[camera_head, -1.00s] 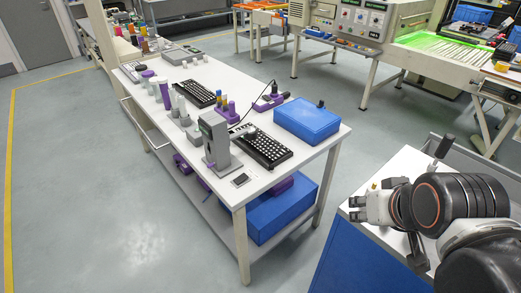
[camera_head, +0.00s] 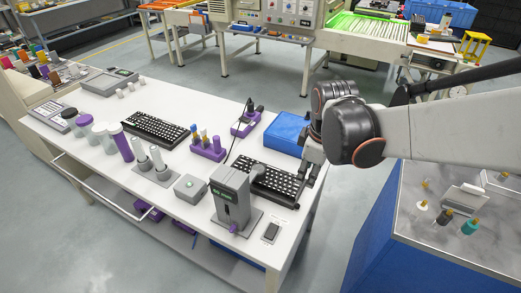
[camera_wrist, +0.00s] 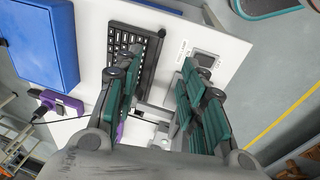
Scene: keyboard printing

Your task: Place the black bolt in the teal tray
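My gripper (camera_head: 311,172) hangs over the near right end of the white table (camera_head: 105,103), beside the black keyboard (camera_head: 272,184). In the wrist view its green-padded fingers (camera_wrist: 160,70) stand apart with nothing seen between them. A small black piece with a gold-coloured top (camera_head: 444,217) stands on the grey-topped bench at the right; it may be the black bolt, but it is too small to be sure. A teal-rimmed dark shape (camera_wrist: 268,10) is cut off at the top right of the wrist view; I cannot tell whether it is the teal tray.
A grey device (camera_head: 231,197) with a display stands left of my gripper. A blue box (camera_head: 285,132) lies behind the keyboard. The grey-topped bench (camera_head: 425,237) also holds a teal piece (camera_head: 469,226) and a white piece (camera_head: 422,205). Floor shows between table and bench.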

